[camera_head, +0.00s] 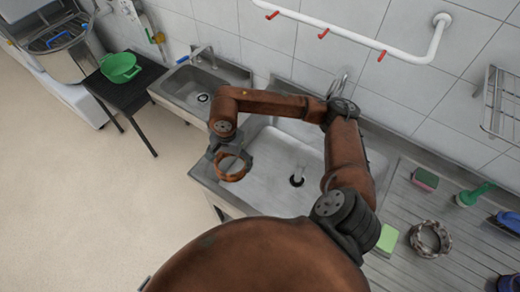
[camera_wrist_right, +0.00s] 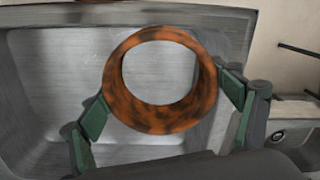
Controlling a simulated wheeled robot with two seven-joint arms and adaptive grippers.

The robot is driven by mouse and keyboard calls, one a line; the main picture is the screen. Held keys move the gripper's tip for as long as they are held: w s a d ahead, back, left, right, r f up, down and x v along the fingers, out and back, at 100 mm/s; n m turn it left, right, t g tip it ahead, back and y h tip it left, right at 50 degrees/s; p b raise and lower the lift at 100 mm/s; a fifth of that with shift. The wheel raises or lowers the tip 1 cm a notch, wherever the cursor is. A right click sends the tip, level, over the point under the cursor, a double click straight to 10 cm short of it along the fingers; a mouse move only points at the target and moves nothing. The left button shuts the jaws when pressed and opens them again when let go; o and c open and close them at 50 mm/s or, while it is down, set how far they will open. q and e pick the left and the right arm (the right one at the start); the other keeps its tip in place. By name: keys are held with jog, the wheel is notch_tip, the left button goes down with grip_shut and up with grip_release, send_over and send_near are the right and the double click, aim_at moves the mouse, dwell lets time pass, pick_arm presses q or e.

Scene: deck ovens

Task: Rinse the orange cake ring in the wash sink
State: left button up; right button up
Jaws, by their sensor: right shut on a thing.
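The orange cake ring (camera_head: 233,177) is blotched with dark stains, clear in the right wrist view (camera_wrist_right: 160,119). My right gripper (camera_head: 231,155) is shut on it, its green pads (camera_wrist_right: 163,104) on opposite sides of the ring. The ring is held in the air at the left end of the large steel sink (camera_head: 262,165), apparently over its left edge. The sink's tap (camera_head: 341,84) is partly hidden behind my right arm. A pale streak, perhaps running water (camera_head: 299,172), stands above the dark drain (camera_head: 297,181). My left gripper is not in view.
A smaller basin (camera_head: 187,91) stands at the left. A green bowl (camera_head: 120,67) sits on a black table (camera_head: 133,91). The ribbed drainboard (camera_head: 420,264) at right holds a patterned ring (camera_head: 430,239), sponges (camera_head: 425,179) and a green brush (camera_head: 474,194). A white pipe (camera_head: 350,38) runs along the wall.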

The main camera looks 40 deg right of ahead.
pick_arm(q)
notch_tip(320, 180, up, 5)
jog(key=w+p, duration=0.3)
jog(key=p, duration=0.2)
pick_arm(e)
jog(key=d+f+n, duration=0.2)
jog(key=d+n, duration=0.4)
jog(key=n, duration=1.2)
jog(key=d+f+n, duration=0.2)
jog(key=d+n, duration=0.4)
jog(key=n, duration=1.1)
pick_arm(q)
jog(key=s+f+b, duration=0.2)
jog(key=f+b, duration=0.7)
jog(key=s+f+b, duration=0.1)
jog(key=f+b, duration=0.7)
jog(key=b, duration=0.1)
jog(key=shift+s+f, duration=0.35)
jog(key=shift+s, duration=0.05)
pick_arm(e)
jog(key=shift+s+d+f, duration=0.1)
jog(key=shift+s+f, duration=0.05)
jog(key=shift+f, duration=4.05)
jog(key=shift+s+d+f, duration=0.1)
jog(key=shift+f, duration=4.1)
jog(key=shift+s+d+f, duration=0.1)
jog(key=shift+s+f, duration=0.05)
jog(key=shift+f, duration=4.05)
